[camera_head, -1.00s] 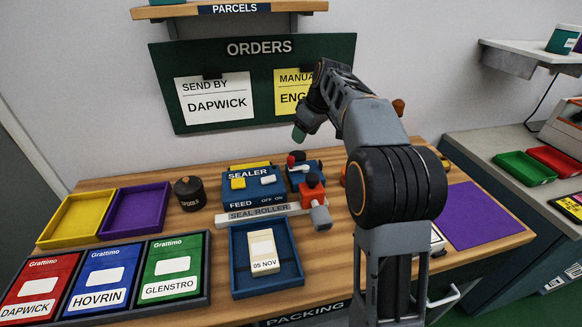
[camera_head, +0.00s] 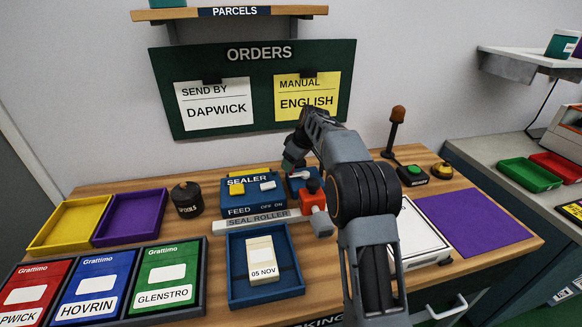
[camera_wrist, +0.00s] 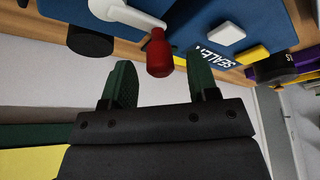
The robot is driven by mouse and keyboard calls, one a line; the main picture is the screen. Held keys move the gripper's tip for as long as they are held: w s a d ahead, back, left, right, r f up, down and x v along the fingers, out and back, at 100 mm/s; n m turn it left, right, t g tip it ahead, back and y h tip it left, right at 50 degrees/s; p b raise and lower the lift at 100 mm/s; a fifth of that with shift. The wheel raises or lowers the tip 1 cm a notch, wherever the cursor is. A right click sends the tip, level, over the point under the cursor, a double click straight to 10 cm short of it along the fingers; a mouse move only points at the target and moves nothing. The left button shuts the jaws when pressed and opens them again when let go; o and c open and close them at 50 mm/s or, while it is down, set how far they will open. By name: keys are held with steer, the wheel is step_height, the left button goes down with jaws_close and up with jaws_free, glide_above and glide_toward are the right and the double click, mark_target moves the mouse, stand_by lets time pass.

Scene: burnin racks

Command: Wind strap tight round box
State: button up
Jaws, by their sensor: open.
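My gripper (camera_head: 293,160) is open. In the wrist view its two green fingers (camera_wrist: 162,80) stand either side of a red knob (camera_wrist: 159,55) on a white lever (camera_wrist: 125,13), with the knob just beyond the fingertips; I cannot tell if they touch. The lever belongs to a small blue device (camera_head: 305,181) right of the blue sealer (camera_head: 252,189), partly hidden by my arm. A cream box (camera_head: 262,259) marked 05 NOV lies in a blue tray (camera_head: 236,289) at the front. I cannot make out a strap.
An orange-red handle block (camera_head: 313,197) sits at the right end of the seal roller bar (camera_head: 255,222). A black tools pot (camera_head: 187,199) stands left of the sealer.

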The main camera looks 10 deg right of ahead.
steer(key=shift+x, duration=1)
steer(key=c, duration=0.9)
